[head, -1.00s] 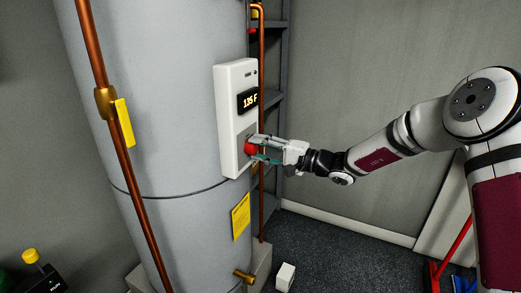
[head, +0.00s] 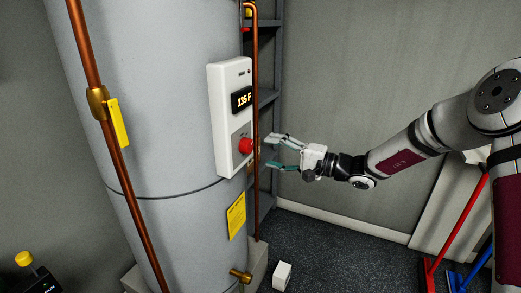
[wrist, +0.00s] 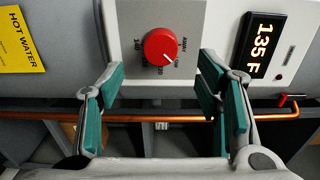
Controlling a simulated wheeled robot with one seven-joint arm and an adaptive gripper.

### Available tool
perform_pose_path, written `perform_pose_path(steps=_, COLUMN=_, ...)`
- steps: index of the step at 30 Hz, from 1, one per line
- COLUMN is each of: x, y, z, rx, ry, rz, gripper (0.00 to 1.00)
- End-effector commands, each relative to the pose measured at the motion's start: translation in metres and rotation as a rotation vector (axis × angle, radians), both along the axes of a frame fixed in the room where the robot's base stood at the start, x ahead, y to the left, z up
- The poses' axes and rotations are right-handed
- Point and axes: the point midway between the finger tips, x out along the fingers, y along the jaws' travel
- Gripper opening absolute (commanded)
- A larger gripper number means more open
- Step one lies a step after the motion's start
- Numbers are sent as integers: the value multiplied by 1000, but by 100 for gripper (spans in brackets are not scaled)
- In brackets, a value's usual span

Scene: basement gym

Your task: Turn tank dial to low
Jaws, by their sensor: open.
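The tank (head: 150,130) is a tall grey cylinder with a white control box (head: 222,110) on its side. The red round dial (head: 246,146) sits low on the box, below the lit display (head: 241,99). The wrist view shows the dial (wrist: 160,47) with its white mark toward the lower right, near small print that seems to read LOW. The display (wrist: 262,46) reads 135 F there. My gripper (head: 275,151) is open and empty, to the right of the dial and apart from it. In the wrist view its teal-padded fingers (wrist: 160,95) lie either side, below the dial.
A copper pipe (head: 256,190) runs upright just beside the control box, with grey shelving (head: 268,60) behind it. Another copper pipe (head: 115,165) crosses the tank's front. A small white block (head: 282,276) lies on the floor.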

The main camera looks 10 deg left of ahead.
Motion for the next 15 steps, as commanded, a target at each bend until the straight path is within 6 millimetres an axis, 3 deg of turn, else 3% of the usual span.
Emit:
perform_pose_path(steps=6, x=-13, y=-37, z=0, rx=0, ry=1, rz=-2, gripper=59)
perform_pose_path(steps=15, x=-20, y=-54, z=0, rx=1, ry=1, rz=0, gripper=59)
